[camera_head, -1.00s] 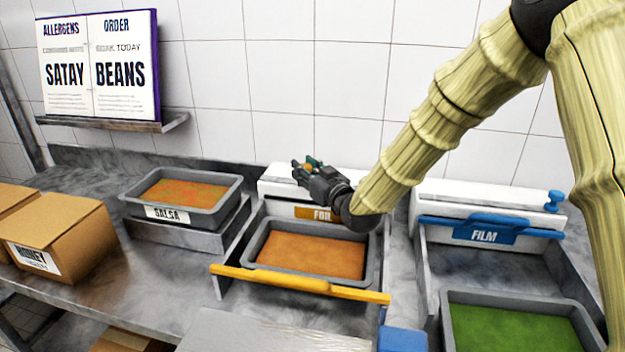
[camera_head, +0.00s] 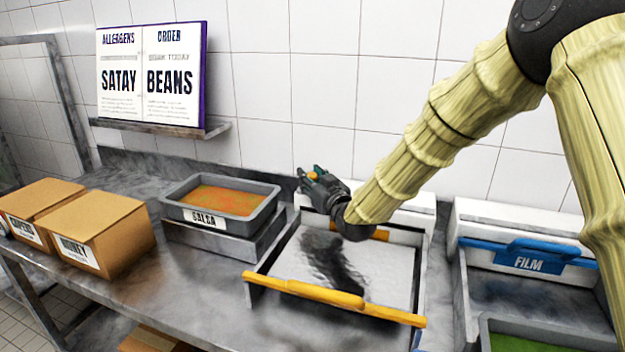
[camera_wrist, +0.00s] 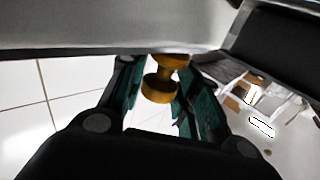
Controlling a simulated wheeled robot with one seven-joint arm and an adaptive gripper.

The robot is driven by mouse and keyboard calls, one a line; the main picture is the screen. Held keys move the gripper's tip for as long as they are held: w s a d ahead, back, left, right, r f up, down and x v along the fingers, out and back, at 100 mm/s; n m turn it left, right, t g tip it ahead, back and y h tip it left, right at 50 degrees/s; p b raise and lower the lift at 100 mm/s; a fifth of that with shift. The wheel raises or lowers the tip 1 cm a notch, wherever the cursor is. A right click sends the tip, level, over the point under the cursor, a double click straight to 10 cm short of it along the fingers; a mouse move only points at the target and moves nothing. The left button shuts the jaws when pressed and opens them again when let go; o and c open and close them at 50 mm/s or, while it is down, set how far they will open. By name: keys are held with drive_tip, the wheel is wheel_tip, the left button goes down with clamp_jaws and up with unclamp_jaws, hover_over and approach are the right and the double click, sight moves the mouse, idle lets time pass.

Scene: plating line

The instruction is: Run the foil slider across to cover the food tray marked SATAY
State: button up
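The foil station has a white housing (camera_head: 411,200) at the back and a yellow bar (camera_head: 332,294) across its front. A grey, wrinkled foil sheet (camera_head: 385,268) with a dark patch lies over the tray there; its food is hidden. No SATAY mark shows on this tray. My gripper (camera_head: 312,177) is at the housing's left end. In the wrist view, a yellow spool-shaped knob (camera_wrist: 160,84) stands between my green-padded fingers (camera_wrist: 157,92). The fingers look open around it, with gaps beside its narrow neck.
A SALSA tray (camera_head: 272,209) stands on a stand to the left, with cardboard boxes (camera_head: 115,222) beyond it. The FILM station (camera_head: 528,257) is at the right, with a green-filled tray (camera_head: 486,325) below. A board (camera_head: 150,75) reads SATAY and BEANS.

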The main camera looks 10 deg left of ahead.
drive_tip(key=shift+o, duration=1.3)
drive_tip(key=v, duration=1.2)
